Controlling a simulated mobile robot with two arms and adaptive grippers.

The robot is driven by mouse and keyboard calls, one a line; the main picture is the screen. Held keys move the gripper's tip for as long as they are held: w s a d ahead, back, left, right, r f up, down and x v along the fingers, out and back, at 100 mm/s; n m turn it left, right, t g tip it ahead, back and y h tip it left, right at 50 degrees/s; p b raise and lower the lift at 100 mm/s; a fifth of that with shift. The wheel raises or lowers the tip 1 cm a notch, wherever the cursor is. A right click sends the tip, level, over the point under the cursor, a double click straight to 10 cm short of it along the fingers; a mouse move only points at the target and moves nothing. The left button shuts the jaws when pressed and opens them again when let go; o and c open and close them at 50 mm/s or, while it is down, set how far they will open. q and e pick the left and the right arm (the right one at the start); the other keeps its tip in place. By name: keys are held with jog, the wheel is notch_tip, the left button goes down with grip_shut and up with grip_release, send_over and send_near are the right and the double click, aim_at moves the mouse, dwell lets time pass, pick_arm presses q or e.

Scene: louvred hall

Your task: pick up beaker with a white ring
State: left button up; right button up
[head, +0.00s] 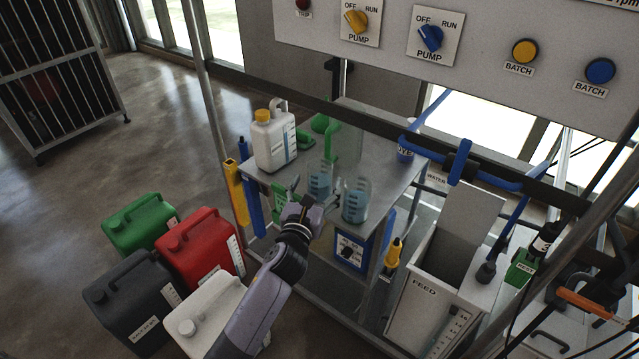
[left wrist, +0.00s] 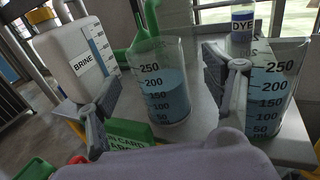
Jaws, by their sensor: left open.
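Two clear beakers with blue liquid stand on the small grey table (head: 398,188). The left beaker (head: 320,180) is in front of my left gripper (head: 314,196). In the left wrist view this beaker (left wrist: 166,85) stands upright between the two spread fingers of the gripper (left wrist: 170,100), with a gap visible at its left side. The right beaker (head: 356,201) stands just right of the gripper; it also shows in the left wrist view (left wrist: 272,85), beyond the right finger. I cannot make out a white ring on either beaker. My right gripper is not in view.
A white brine bottle (head: 272,143) with a yellow cap stands left of the beakers. A dye container (head: 405,148) stands at the back right. Several jerrycans, including a red one (head: 205,247), stand on the floor.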

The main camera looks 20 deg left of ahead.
aim_at(317, 178)
pick_arm(q)
jog(key=w, duration=0.4)
jog(key=shift+w+a+r+p, duration=0.15)
jog(key=shift+a+r+p, duration=0.1)
jog(key=shift+r+p, duration=0.15)
jog(key=shift+w+f, duration=0.1)
jog(key=shift+w, duration=0.35)
jog(key=shift+c, duration=0.5)
jog(key=c, duration=1.3)
